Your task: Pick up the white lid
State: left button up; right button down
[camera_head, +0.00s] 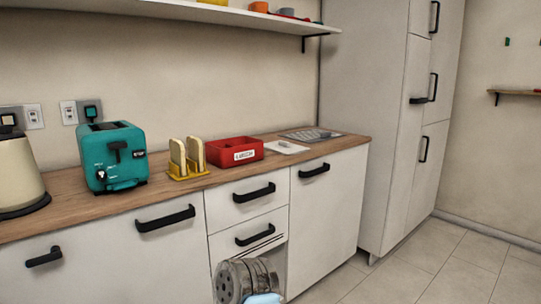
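A flat white rectangular piece, which looks like the white lid (287,147), lies on the wooden counter. It is just right of an open red box (235,151) with a white label on its front. Neither of my grippers can be made out in the head view, and nothing touches the lid. A grey rounded part with holes shows at the bottom edge in front of the cabinets; it may be part of my own arm, but no fingers are visible.
A grey flat board (311,135) lies behind the lid. Left along the counter (215,178) stand a yellow rack with bread slices (187,158), a teal toaster (112,156) and a cream kettle (17,174). A tall cabinet (375,110) bounds the right end; a shelf (230,15) hangs above.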

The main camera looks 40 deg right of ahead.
aim_at(282, 148)
jog(key=z, duration=1.25)
